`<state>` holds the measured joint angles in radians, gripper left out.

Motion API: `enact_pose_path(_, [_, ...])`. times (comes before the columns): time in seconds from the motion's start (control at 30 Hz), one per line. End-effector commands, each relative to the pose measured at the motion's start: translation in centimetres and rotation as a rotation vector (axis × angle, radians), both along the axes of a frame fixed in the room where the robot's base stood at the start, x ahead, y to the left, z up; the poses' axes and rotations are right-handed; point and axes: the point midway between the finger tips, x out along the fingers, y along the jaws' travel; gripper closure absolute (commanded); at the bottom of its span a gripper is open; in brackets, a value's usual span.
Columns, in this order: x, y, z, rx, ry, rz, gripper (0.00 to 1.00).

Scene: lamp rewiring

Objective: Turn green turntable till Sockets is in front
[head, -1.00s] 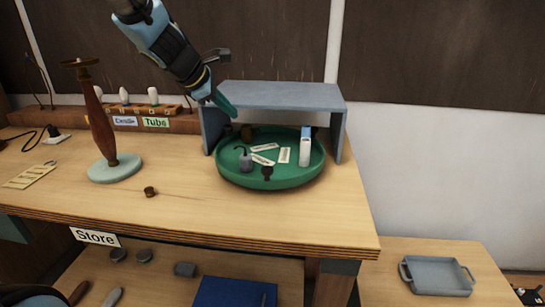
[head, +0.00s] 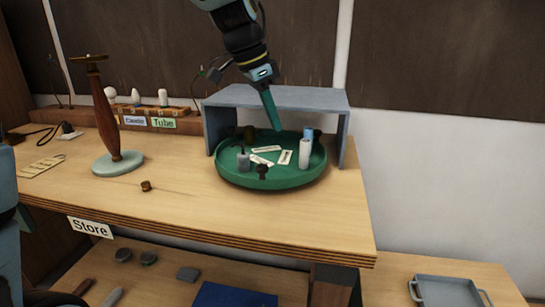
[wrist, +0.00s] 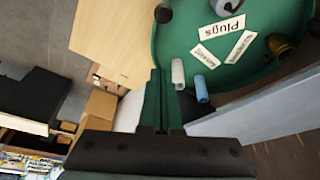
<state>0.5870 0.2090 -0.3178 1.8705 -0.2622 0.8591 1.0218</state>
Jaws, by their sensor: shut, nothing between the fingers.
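The green turntable (head: 238,181) is a round rimmed tray on the bench, partly under a grey shelf. Three white labels lie in its middle. In the wrist view "Plugs" (wrist: 221,27) is readable, upside down; the other two labels (wrist: 205,56) (wrist: 242,47) are too small to read surely. A white cylinder (head: 305,154) and a blue one (head: 308,134) stand at its right, a grey hooked part (head: 243,160) at its left, a dark part (head: 262,171) at the front. My gripper (head: 277,129) is shut and empty, pointing down at the turntable's back; contact is unclear.
The grey shelf (head: 280,97) spans the turntable's back, close to my gripper. A brown lamp stand (head: 106,120) on a pale base and a small brown part (head: 146,186) stand left. A grey tray (head: 452,291) sits on the lower right table. The bench front is mostly clear.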

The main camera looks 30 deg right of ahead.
Motion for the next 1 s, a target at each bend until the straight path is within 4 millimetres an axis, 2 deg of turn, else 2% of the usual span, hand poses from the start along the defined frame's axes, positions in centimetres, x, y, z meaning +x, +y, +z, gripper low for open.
enact_pose_path(0.47, [-0.7, -2.9, -8.5, 0.002, 0.006, 0.003, 1.0])
enact_pose_path(0.53, [-0.3, -1.4, -8.3, 0.001, 0.004, 0.009, 1.0])
enact_pose_path(0.7, [0.0, 0.3, -8.7, 0.0, 0.004, 0.007, 1.0])
enact_pose_path(1.0, [0.1, 0.9, -8.9, -0.001, 0.003, 0.004, 1.0])
